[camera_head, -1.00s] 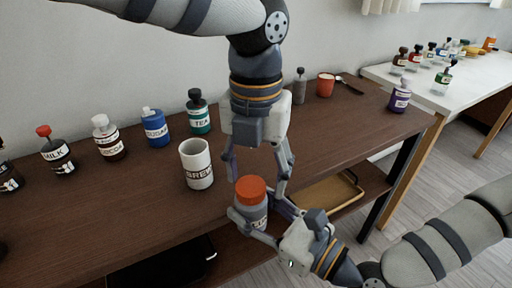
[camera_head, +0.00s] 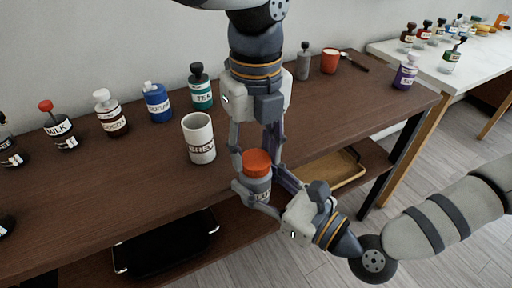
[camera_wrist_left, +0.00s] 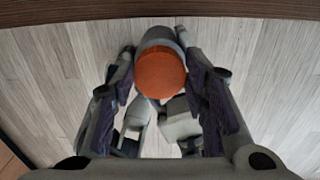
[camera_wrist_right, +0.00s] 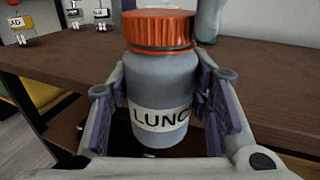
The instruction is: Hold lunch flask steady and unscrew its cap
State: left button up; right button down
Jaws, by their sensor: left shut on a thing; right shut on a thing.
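The lunch flask (camera_head: 258,187) is a grey upright jar with an orange screw cap (camera_head: 257,162), in front of the table's front edge. My left gripper (camera_head: 256,154) points down from above, with its fingers on both sides of the cap, shut on it. The left wrist view shows the cap (camera_wrist_left: 160,72) between the fingers. My right gripper (camera_head: 260,190) is shut on the flask body from the front right. In the right wrist view the body (camera_wrist_right: 165,85) sits between the finger pads with part of its "LUNCH" label showing. The cap sits on the flask's mouth.
A white mug (camera_head: 199,140) stands on the brown table (camera_head: 110,190) left of the flask. Several labelled bottles, like the tea bottle (camera_head: 201,88), line the back. A red cup (camera_head: 330,61) stands at the back right. A tray (camera_head: 335,168) lies on the lower shelf.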

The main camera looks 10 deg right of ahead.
pick_arm(q)
jog(key=n, duration=0.4)
jog(key=shift+d+r+n, duration=0.1)
jog(key=shift+d+n, duration=0.15)
jog(key=shift+n, duration=0.15)
jog(key=n, duration=0.4)
jog(key=shift+w+a, duration=0.1)
jog(key=shift+a, duration=0.05)
jog(key=n, duration=0.4)
jog(key=shift+a+n, duration=0.15)
jog(key=shift+n, duration=0.25)
jog(key=n, duration=0.3)
jog(key=shift+a, duration=0.1)
jog(key=n, duration=0.5)
jog(key=shift+a, duration=0.25)
jog(key=o, duration=1.1)
jog(key=shift+o, duration=1)
